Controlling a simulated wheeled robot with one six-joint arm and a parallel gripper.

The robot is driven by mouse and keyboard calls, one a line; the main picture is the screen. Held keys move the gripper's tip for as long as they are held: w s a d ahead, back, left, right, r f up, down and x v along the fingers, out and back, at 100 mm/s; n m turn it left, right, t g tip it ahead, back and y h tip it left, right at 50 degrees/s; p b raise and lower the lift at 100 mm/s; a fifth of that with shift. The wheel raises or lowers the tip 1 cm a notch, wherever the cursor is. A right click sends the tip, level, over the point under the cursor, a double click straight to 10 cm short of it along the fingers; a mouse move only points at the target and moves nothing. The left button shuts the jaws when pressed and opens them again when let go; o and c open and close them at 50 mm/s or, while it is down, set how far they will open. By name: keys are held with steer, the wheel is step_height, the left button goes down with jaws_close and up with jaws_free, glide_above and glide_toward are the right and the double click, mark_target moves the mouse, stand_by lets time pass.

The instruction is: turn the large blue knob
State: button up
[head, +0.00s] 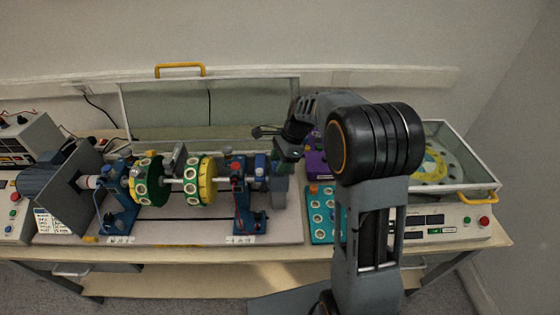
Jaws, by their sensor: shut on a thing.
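The large blue knob (261,163) is small in the head view, at the right end of the shaft of the rotor rig, just right of the right blue bearing stand (240,195). How far the knob is turned cannot be told.
A green disc (147,181) and a yellow disc (207,180) sit on the shaft. A clear guard with a yellow handle (180,70) stands open behind. Right of the rig are a teal tray (321,214) and a control panel (450,222).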

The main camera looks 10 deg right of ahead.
steer(key=n+p, duration=0.1)
steer(key=n, duration=0.1)
steer(key=n+g, duration=0.1)
steer(key=n, duration=0.1)
steer(key=shift+r+g+h+p, duration=0.1)
steer(key=shift+g+h+p, duration=0.2)
steer(key=shift+p, duration=0.1)
steer(key=n+g+h+p, duration=0.1)
steer(key=n, duration=0.3)
steer(key=shift+w+a+n, duration=0.1)
steer(key=shift+n, duration=0.2)
steer(key=n, duration=0.2)
steer(key=n+g+h+p, duration=0.1)
steer(key=n, duration=0.1)
steer(key=shift+n+h, duration=0.3)
steer(key=shift+a+n+h, duration=0.1)
steer(key=shift+n+h, duration=0.6)
steer(key=shift+n, duration=1.4)
steer(key=o, duration=0.9)
